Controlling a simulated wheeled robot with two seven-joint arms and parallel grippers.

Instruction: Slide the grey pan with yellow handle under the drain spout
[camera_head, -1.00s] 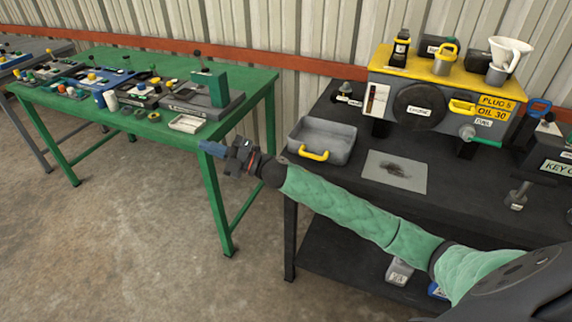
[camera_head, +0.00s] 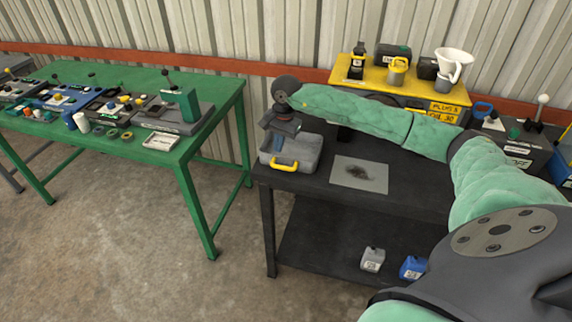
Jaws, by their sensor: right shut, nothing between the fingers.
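The grey pan (camera_head: 307,157) with its yellow handle (camera_head: 284,166) sits at the left end of the black bench, handle toward the front. My right gripper (camera_head: 276,146) points down over the left part of the pan, shut and empty. Whether it touches the pan I cannot tell. The engine block with the yellow top (camera_head: 400,84) stands at the back of the bench, to the right of the pan. My right arm crosses in front of it and hides most of its front face. The drain spout is hidden behind the arm. My left gripper is not in view.
A stained grey sheet (camera_head: 359,174) lies right of the pan on the black bench (camera_head: 420,191). A white jug (camera_head: 373,259) and a blue jug (camera_head: 413,267) stand on the lower shelf. A green table (camera_head: 215,95) with several devices stands to the left, across a gap.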

